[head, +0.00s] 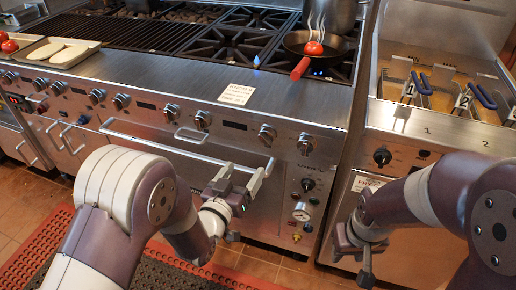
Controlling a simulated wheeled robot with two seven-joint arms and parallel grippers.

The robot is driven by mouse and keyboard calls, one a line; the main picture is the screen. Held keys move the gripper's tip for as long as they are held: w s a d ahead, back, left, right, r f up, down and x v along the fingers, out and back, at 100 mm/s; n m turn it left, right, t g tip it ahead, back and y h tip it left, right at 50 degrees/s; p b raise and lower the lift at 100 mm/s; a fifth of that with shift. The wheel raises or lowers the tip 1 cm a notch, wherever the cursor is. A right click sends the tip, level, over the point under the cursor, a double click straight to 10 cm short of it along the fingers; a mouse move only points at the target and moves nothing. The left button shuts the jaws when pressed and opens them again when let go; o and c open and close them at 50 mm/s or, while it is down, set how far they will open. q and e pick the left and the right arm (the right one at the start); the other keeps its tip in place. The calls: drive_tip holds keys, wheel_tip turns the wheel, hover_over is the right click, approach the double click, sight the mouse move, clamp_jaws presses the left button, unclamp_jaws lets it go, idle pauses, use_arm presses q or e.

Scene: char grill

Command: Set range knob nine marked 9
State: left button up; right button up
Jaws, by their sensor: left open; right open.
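The range (145,85) has a row of metal knobs along its front panel. The rightmost knob (305,143) of this row sits at the right end of the panel, with another knob (267,135) to its left. I cannot read a number 9 on any knob. My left gripper (243,178) is open and empty in front of the oven door, below and to the left of the rightmost knob and apart from it. My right gripper (357,252) is open, low in front of the fryer cabinet, and touches no knob. My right forearm partly hides it.
A red-handled pan (328,50) with a steaming tomato stands on a lit burner. A card (237,94) lies on the front ledge. The oven handle (185,149) sticks out. A fryer (440,110) with blue-handled baskets and its own knob (382,156) stands at right.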

sight(263, 140)
use_arm(q)
drive_tip(key=x, duration=0.4)
drive_tip(key=b+x, duration=0.1)
drive_tip(key=x, duration=0.3)
drive_tip(key=r+x, duration=0.1)
drive_tip(key=x, duration=0.3)
drive_tip(key=shift+w+d, duration=0.2)
drive_tip(key=shift+w, duration=0.15)
drive_tip(key=c, duration=1)
